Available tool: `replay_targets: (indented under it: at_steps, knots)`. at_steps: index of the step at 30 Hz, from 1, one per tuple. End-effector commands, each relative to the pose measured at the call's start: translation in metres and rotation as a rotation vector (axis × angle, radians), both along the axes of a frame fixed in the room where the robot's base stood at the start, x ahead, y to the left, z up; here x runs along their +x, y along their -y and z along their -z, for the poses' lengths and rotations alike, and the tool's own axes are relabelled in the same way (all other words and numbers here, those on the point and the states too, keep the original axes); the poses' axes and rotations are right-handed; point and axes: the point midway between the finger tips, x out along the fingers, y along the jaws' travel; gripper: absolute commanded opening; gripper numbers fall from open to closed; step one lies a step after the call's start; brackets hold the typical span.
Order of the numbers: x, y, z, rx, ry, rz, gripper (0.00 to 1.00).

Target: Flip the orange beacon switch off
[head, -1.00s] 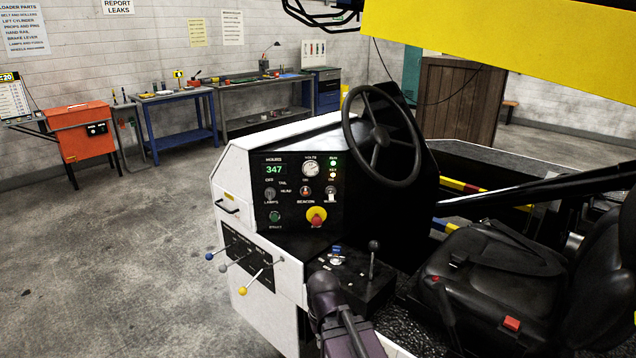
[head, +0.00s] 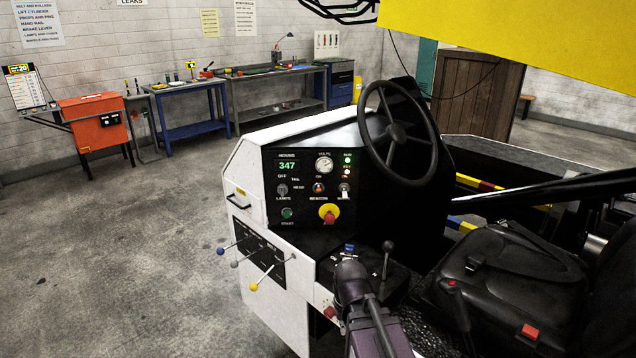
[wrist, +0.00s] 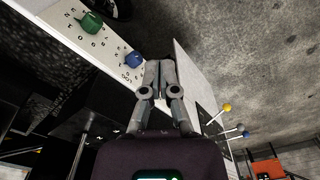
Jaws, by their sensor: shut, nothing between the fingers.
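The orange beacon switch (head: 318,188) is a small toggle on the black dashboard panel (head: 262,222), above the BEACON label and between the lamps knob and another toggle. Its exact lever position is too small to tell. The beacon switch does not show in the wrist view.
A red-and-yellow stop button (head: 328,213) sits below the switch. The steering wheel (head: 398,130) stands right of it, a black lever (head: 387,255) beside my arm. Ball-ended levers (head: 254,287) stick out at the left side. Open floor lies left.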

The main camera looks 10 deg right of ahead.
Motion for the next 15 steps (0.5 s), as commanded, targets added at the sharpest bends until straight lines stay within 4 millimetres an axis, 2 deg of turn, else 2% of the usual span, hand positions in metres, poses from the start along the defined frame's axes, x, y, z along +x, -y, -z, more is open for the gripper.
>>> replay_targets:
  at_steps: [1,8,15]
  knots:
    - [0.010,0.000,-0.010,-0.001,0.007,0.002,0.00]
    - [0.059,0.002,-0.049,-0.010,0.058,0.026,0.00]
    - [0.123,0.002,-0.097,-0.022,0.131,0.051,0.00]
